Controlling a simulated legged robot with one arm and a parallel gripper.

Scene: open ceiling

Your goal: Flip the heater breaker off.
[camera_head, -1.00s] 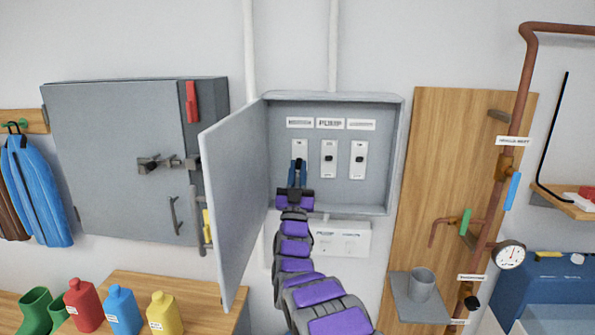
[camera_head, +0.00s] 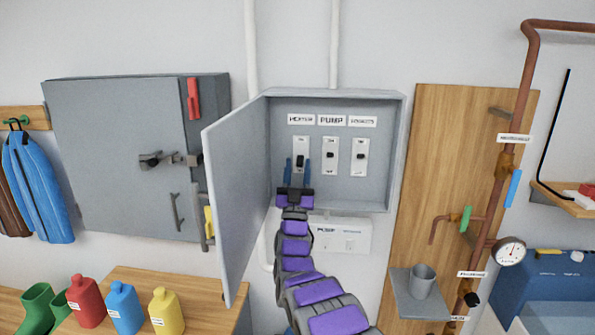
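The open grey breaker box (camera_head: 398,150) hangs on the wall with its door (camera_head: 236,195) swung out to the left. Inside are three switches under labels. The left one, the heater breaker (camera_head: 300,152), is under a label reading like "HEATER" (camera_head: 301,119). Its dark lever sits in the upper part of the plate. The pump breaker (camera_head: 330,156) is in the middle and a third breaker (camera_head: 360,157) is at the right; their levers sit near mid-plate. My gripper (camera_head: 297,164) is open just below the heater lever, fingers pointing up, apparently empty. I cannot tell whether it touches the plate.
The box door stands close to the left of my arm. A white socket plate (camera_head: 341,235) is below the box. A wooden panel (camera_head: 421,160) with copper pipes and a cup (camera_head: 422,280) is at the right. A closed grey cabinet (camera_head: 115,160) is at the left.

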